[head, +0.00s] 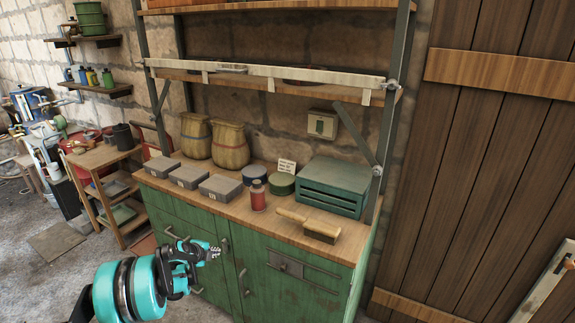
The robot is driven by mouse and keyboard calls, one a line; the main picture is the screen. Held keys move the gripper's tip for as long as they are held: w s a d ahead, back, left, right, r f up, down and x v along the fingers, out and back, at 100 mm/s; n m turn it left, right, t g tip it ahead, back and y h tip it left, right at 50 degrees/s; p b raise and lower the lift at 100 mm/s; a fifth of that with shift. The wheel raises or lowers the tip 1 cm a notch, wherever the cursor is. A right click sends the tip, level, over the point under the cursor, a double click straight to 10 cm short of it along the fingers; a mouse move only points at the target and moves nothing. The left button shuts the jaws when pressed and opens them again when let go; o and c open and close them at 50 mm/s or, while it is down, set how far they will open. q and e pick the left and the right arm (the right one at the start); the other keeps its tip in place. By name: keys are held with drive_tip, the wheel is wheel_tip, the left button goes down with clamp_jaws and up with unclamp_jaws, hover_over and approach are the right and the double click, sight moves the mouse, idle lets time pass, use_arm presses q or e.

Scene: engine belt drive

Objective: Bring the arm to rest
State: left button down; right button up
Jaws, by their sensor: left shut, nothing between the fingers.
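My left gripper (213,253) is at the lower middle of the head view, at the end of my teal and black arm (130,288). It is shut and empty, with the fingertips pointing right. It shows in front of the doors of a green cabinet (300,287), below the wooden countertop; I cannot tell how far from the doors it is. My right gripper is out of view.
The countertop holds grey boxes (188,177), two woven baskets (230,146), a red bottle (257,196), a green drawer box (333,187) and a brush (321,232). A wooden door (490,150) stands at right, a small wooden shelf unit (103,156) at left.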

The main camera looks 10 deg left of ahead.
use_arm(q)
drive_tip(key=s+d+r+n+g, duration=0.1)
drive_tip(key=s+d+r+n, duration=0.8)
drive_tip(key=s+d+r, duration=0.7)
drive_tip(key=s+d+n, duration=0.3)
drive_tip(key=s+n, duration=0.2)
drive_tip(key=s, duration=0.6)
drive_tip(key=s+d+n+g+y, duration=0.1)
drive_tip(key=s+d+n, duration=0.2)
drive_tip(key=s, duration=0.8)
drive_tip(key=shift+s+d+r+n, duration=0.3)
drive_tip(key=shift+s+d+n, duration=0.1)
drive_tip(key=shift+n, duration=0.8)
